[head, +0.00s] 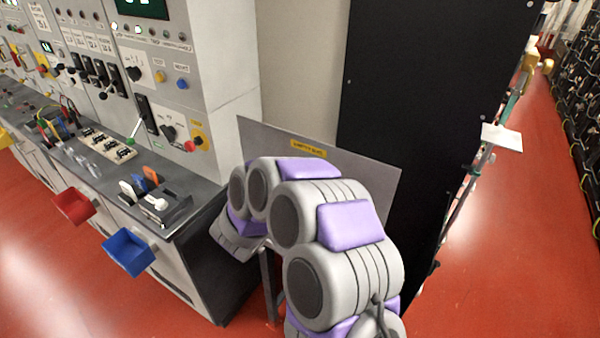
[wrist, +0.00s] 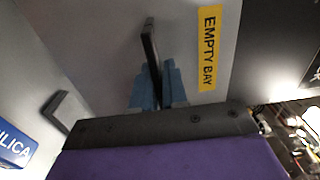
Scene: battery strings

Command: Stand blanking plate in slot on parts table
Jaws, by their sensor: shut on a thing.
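The blanking plate (head: 270,139) is a large grey sheet with a yellow label, beyond my arm in the head view. In the wrist view the plate (wrist: 105,40) fills the upper middle, and its label reads "EMPTY BAY". My gripper (wrist: 159,88) has blue fingertips shut on a black handle (wrist: 150,42) on the plate's face. In the head view my arm hides the gripper and the plate's lower part. A dark leg (head: 268,285) shows below the arm; I cannot tell if it belongs to the parts table. The slot is not visible.
A grey control bench (head: 205,182) with switches stands at left, with a red bin (head: 74,206) and a blue bin (head: 128,252) on its front. A tall black cabinet (head: 420,80) stands behind the plate. Open red floor (head: 510,230) lies at right. Battery racks (head: 580,100) line the far right.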

